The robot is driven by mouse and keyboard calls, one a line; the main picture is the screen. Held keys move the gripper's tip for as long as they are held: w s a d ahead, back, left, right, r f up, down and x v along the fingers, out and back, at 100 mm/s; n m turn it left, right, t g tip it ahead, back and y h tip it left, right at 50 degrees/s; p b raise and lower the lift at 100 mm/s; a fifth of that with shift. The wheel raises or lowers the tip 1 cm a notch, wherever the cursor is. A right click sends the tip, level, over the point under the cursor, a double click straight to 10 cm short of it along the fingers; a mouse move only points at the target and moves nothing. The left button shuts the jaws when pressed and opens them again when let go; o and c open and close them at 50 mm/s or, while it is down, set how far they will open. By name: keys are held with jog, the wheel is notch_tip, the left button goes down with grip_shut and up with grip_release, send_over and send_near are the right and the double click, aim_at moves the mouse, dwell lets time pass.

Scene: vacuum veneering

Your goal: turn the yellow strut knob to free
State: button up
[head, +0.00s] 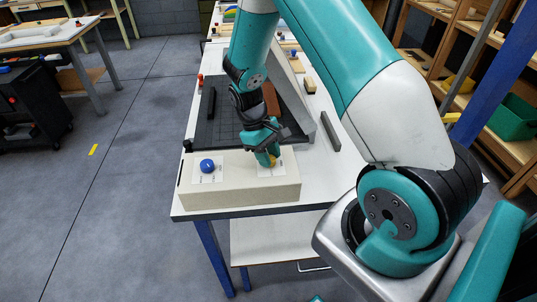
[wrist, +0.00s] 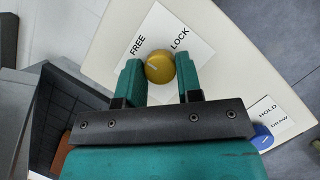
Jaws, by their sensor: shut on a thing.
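The yellow strut knob (wrist: 160,69) sits on a white label marked FREE and LOCK in the wrist view. A short white mark shows on the knob's left part, on the side of the word FREE. My gripper (wrist: 160,78) is shut on the knob, with one green finger on each side of it. In the head view, my gripper (head: 267,158) is down at the right part of the cream control box (head: 240,190), and it mostly hides the yellow knob.
A blue knob (head: 207,165) on a HOLD label stands on the same box, to the left in the head view. A black gridded bed (head: 225,135) with a raised grey lid lies behind the box. A dark bar (head: 330,131) lies on the white table (head: 315,165) at right.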

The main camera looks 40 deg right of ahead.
jog(key=o, duration=0.9)
jog(key=shift+o, duration=0.2)
jog(key=b+v, duration=0.3)
jog(key=v, duration=1.4)
jog(key=shift+r, duration=0.2)
jog(key=s+a+r+n+t+y+b, duration=0.1)
jog(key=s+a+r+n+t+y, duration=0.1)
jog(key=s+a, duration=0.7)
jog(key=s+a+r+n+t+y+b, duration=0.1)
jog(key=s+a+n+t+y, duration=0.1)
jog(key=s+a, duration=0.8)
jog(key=s+y, duration=0.1)
jog(key=s, duration=0.3)
jog(key=shift+s+r+n+b, duration=0.2)
jog(key=shift+r+n+b, duration=0.1)
jog(key=shift+r+b, duration=0.1)
